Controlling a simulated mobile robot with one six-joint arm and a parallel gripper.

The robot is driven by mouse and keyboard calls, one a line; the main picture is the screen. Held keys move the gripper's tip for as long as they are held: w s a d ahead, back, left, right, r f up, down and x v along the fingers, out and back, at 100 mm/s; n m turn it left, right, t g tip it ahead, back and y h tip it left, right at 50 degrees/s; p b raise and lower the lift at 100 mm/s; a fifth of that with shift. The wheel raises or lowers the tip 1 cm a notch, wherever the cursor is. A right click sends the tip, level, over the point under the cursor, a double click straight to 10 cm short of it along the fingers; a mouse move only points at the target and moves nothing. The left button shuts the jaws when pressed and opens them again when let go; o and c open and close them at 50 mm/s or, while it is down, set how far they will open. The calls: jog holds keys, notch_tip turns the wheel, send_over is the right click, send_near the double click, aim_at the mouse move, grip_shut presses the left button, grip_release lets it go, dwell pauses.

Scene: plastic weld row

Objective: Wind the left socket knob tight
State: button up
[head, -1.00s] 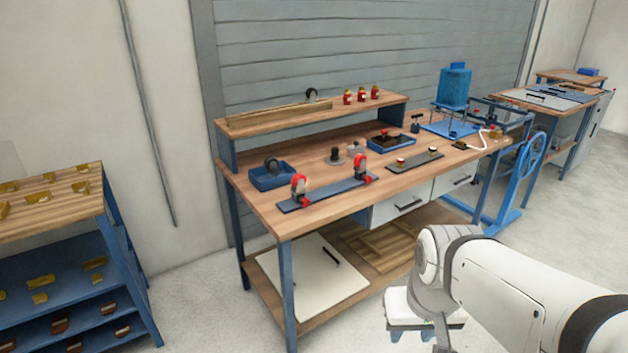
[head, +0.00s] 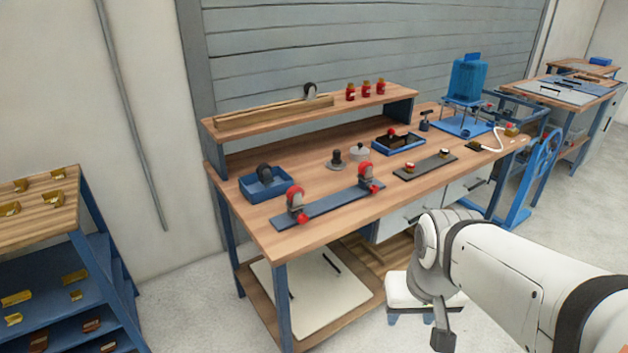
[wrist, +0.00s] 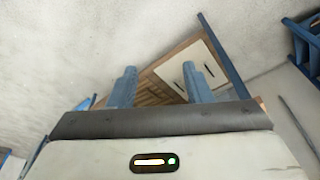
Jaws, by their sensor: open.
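A long dark blue-grey plate (head: 333,206) lies along the front left of the wooden bench top. Two upright grey fittings with red tops stand on it, one near each end. The left fitting (head: 296,202) has a small red knob (head: 302,218) low on its front. The right fitting has a similar red knob (head: 374,188). How tight either knob is cannot be told. My gripper (wrist: 160,84) is open and empty in the wrist view, its two blue-grey fingers apart. It is well away from the knobs, low in front of the bench.
A blue bin (head: 262,187) sits just left of the plate, and a small dark plate with two knobbed pieces (head: 425,166) lies to its right. A raised shelf (head: 240,127) runs along the back. A white-topped stool (head: 400,290) stands beneath my arm. A side rack (head: 90,255) stands left.

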jog(key=w+f+t+b, duration=0.1)
jog(key=w+f+b, duration=0.1)
jog(key=w, duration=0.2)
jog(key=w+f+t+b, duration=0.2)
jog(key=w, duration=0.2)
jog(key=w+f+n+t+b, duration=0.1)
jog(key=w+f+t+b, duration=0.1)
jog(key=w, duration=0.3)
jog(key=shift+d+h+b, duration=0.15)
jog(key=shift+h+b, duration=0.15)
jog(key=n+t+y+b, duration=0.6)
jog(key=t+y+b, duration=0.2)
jog(key=y+b, duration=0.35)
send_near(304, 220)
jog(key=shift+w+a+r+h, duration=0.1)
jog(key=shift+w+a+h, duration=0.15)
jog(key=shift+w+a, duration=0.15)
jog(key=b+x, duration=0.1)
jog(key=x, duration=0.6)
